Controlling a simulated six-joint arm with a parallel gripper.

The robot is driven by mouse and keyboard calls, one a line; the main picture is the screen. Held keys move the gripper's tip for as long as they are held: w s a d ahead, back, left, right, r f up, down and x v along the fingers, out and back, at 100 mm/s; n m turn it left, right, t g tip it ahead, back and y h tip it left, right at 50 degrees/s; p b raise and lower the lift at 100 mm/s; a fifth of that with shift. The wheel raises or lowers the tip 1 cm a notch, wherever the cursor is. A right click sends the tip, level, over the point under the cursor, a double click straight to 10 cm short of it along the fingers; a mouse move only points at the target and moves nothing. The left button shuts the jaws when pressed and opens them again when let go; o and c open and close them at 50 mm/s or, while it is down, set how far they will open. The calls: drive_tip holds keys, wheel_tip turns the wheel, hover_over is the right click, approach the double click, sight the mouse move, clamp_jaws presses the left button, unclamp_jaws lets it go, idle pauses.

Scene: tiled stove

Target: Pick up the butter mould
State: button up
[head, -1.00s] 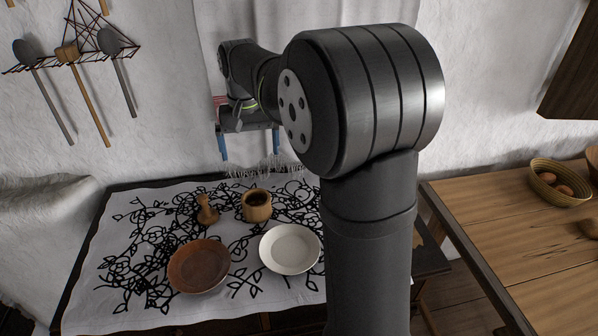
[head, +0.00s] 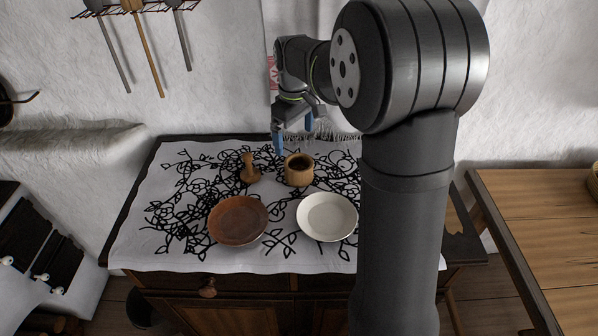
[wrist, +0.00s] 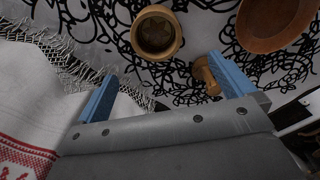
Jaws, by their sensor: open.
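The butter mould appears to be the small turned wooden piece with a narrow handle and flared base (head: 249,171). It stands upright on the patterned white cloth, left of a wooden cup (head: 299,171). In the wrist view the mould (wrist: 203,76) is partly hidden behind the right blue finger, and the cup (wrist: 157,33) shows above the gap between the fingers. My gripper (head: 293,132) is open and empty, above the back of the table near the cup. Its two blue fingers (wrist: 162,75) are wide apart and touch nothing that I can see.
A brown bowl (head: 238,220) and a white plate (head: 327,216) lie in front of the mould and cup. The cloth (head: 150,233) has bare room at left. A fringed hanging towel (wrist: 60,110) is close to my gripper. A wooden table (head: 530,215) stands at right.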

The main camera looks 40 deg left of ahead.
hover_over(297, 168)
drive_tip(key=s, duration=0.1)
wheel_tip(297, 168, down, 7)
drive_tip(key=shift+d+f, duration=0.1)
drive_tip(key=shift+d, duration=0.05)
drive_tip(key=shift+w+d+f, duration=0.1)
drive_tip(key=shift+d+f, duration=0.05)
drive_tip(key=shift+f, duration=1.2)
drive_tip(key=shift+w+d+f, duration=0.1)
drive_tip(key=shift+d+f, duration=0.05)
drive_tip(key=shift+f, duration=1.15)
drive_tip(key=shift+c, duration=0.2)
drive_tip(key=c, duration=1.2)
